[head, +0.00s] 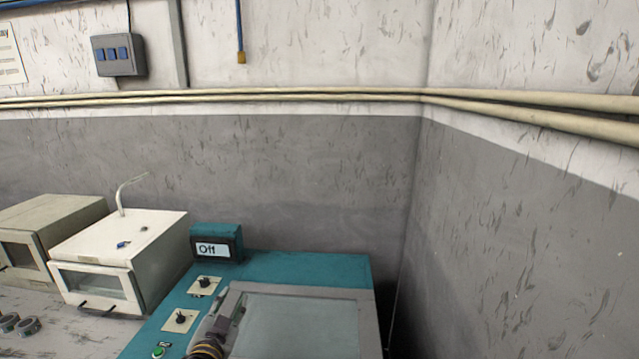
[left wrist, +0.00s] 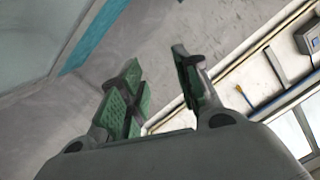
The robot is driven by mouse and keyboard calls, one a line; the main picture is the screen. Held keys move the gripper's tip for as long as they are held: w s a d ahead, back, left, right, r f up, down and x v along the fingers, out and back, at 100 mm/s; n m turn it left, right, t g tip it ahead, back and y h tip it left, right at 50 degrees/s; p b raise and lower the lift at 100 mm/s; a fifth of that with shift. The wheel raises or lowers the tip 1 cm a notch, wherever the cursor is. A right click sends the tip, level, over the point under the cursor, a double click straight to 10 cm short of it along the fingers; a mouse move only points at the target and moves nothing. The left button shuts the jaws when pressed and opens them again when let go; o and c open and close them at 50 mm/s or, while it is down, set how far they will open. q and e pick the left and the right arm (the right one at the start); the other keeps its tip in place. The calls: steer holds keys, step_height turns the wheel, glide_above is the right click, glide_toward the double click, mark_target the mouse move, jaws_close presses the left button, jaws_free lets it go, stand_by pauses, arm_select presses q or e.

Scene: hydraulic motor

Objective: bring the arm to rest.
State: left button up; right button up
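My left gripper (head: 230,305) shows small at the bottom of the head view, in front of the teal machine (head: 300,266) and its grey-framed lid (head: 300,318). Its dark wrist with yellowish rings is cut off by the lower edge. In the left wrist view, the left gripper (left wrist: 158,72) has its two green-padded fingers spread apart. Nothing is between them; the grey wall shows through the gap. Whether the gripper touches the machine cannot be told. My right gripper is in neither view.
A white box with a window (head: 150,245) and a beige one (head: 50,225) stand at left. Pipes (head: 300,96) run along the walls. A wall corner closes the right side.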

arm_select(q)
steer(key=s+f+n+g, duration=0.2)
steer(key=s+f+g, duration=0.6)
steer(key=s, duration=0.4)
steer(key=s+f+n+g, duration=0.2)
steer(key=s+f+g, duration=0.3)
steer(key=s+f, duration=0.7)
steer(key=s+f+g+b, duration=0.1)
steer(key=s+f+b, duration=0.15)
steer(key=f, duration=1.55)
steer(key=s+f+b, duration=0.1)
steer(key=f+b, duration=0.2)
steer(key=f, duration=1.5)
steer(key=s+a+f+b, duration=0.2)
steer(key=s+f, duration=0.9)
steer(key=f, duration=0.1)
steer(key=s+a+f+g+b, duration=0.1)
steer(key=s+a+f+b, duration=0.1)
steer(key=s+f, duration=0.9)
step_height(320, 180, down, 2)
steer(key=shift+a+f+m+g, duration=0.1)
steer(key=shift+a+m+g, duration=0.2)
steer(key=shift+m, duration=0.1)
steer(key=shift+s, duration=0.2)
